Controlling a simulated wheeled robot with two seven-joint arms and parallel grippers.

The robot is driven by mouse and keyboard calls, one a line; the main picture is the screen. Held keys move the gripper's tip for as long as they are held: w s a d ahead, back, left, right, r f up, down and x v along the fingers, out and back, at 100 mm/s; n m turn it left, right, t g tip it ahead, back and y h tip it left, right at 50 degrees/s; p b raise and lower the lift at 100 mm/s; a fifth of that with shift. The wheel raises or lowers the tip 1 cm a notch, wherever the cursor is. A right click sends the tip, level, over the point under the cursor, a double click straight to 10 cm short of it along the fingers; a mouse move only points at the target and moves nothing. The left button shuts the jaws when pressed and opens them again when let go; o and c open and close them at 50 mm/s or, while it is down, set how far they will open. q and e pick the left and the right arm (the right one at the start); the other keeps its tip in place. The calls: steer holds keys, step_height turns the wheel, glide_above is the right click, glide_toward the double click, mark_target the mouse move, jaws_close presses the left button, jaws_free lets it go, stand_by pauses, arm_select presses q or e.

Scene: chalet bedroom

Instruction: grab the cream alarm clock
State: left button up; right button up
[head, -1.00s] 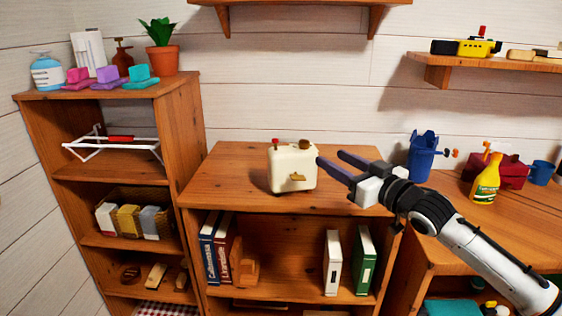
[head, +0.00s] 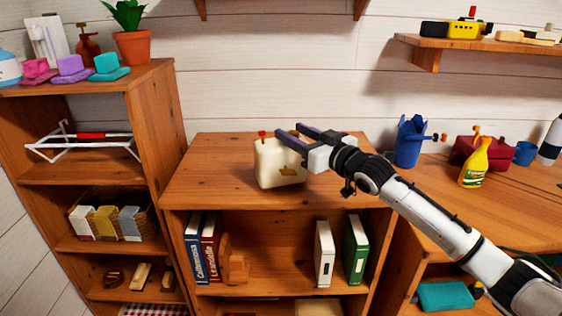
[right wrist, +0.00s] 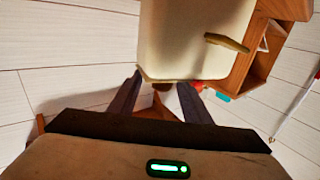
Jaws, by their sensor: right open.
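The cream alarm clock (head: 269,165) is a boxy cream body with a red knob on top and a small brass-coloured lever on its front. It stands upright on the middle wooden cabinet. My right gripper (head: 290,130) is open, with its dark fingers at the top right of the clock, overlapping its upper edge in the head view. In the right wrist view the clock (right wrist: 190,38) fills the top middle, just beyond the spread fingers (right wrist: 158,88). Nothing is held, and I cannot tell whether a finger touches it. My left gripper is not in view.
The cabinet top (head: 215,180) is clear around the clock. A taller shelf (head: 150,110) stands at the left, with a potted plant (head: 131,45) on top. At the right are a blue watering can (head: 408,145) and a yellow spray bottle (head: 474,165).

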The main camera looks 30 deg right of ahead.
steer(key=w, duration=0.4)
steer(key=shift+a, duration=0.35)
jaws_close()
stand_by(1.0)
steer(key=shift+r, duration=0.2)
